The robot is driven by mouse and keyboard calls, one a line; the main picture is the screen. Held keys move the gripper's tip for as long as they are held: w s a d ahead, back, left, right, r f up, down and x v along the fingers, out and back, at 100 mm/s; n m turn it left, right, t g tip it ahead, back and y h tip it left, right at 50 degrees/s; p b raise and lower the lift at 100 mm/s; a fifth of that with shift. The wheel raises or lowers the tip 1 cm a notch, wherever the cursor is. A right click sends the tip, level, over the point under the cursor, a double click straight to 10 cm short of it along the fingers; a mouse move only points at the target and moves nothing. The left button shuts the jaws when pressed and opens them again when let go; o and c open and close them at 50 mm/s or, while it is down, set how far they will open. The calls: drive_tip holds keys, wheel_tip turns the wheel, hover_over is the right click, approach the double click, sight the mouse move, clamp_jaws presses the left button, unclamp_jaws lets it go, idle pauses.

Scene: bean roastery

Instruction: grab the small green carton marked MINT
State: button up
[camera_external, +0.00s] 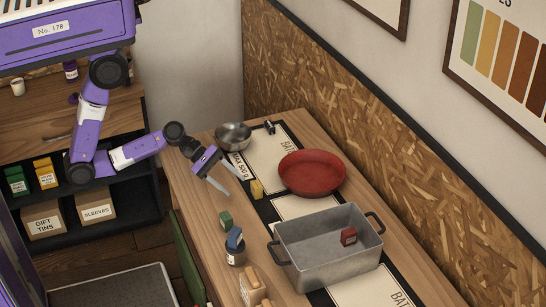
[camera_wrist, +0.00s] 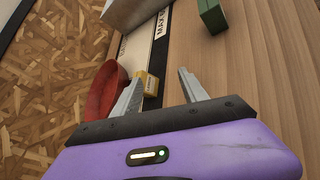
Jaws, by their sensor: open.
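A small green carton (camera_external: 226,219) stands on the wooden table near its left edge, beside a dark jar with a blue top. Its marking cannot be read. In the wrist view, a green carton (camera_wrist: 212,15) shows at the top right, beyond my fingertips and partly cut off by the frame. My gripper (camera_external: 236,185) is open and empty above the table, farther back than the green carton and close to a small yellow box (camera_external: 257,189). In the wrist view, my gripper (camera_wrist: 163,76) has its fingers spread, with the yellow box (camera_wrist: 149,84) beside the left finger.
A blue-topped jar (camera_external: 235,248) stands just in front of the green carton. A grey metal pot (camera_external: 310,262) holds a red box (camera_external: 348,237). A red pan (camera_external: 312,174) and a steel bowl (camera_external: 233,136) stand farther back. Another green box (camera_external: 17,182) is on the shelf.

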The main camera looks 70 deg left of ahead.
sight(226, 220)
drive_tip(key=s+d+g+h, duration=0.1)
drive_tip(key=s+d+g, duration=0.1)
drive_tip(key=s+d+g+h, duration=0.1)
drive_tip(key=s+g, duration=0.1)
drive_tip(key=s+d+n+g+h+b, duration=0.1)
drive_tip(key=s+d, duration=0.1)
drive_tip(key=s, duration=0.1)
drive_tip(key=shift+d+g, duration=0.3)
drive_tip(key=shift+g, duration=0.1)
drive_tip(key=shift+s+d+h, duration=0.15)
drive_tip(key=shift+d+h, duration=0.15)
drive_tip(key=x, duration=0.7)
drive_tip(key=shift+w+f+p, duration=0.2)
drive_tip(key=shift+f+p, duration=0.15)
drive_tip(key=shift+c, duration=0.4)
clamp_jaws()
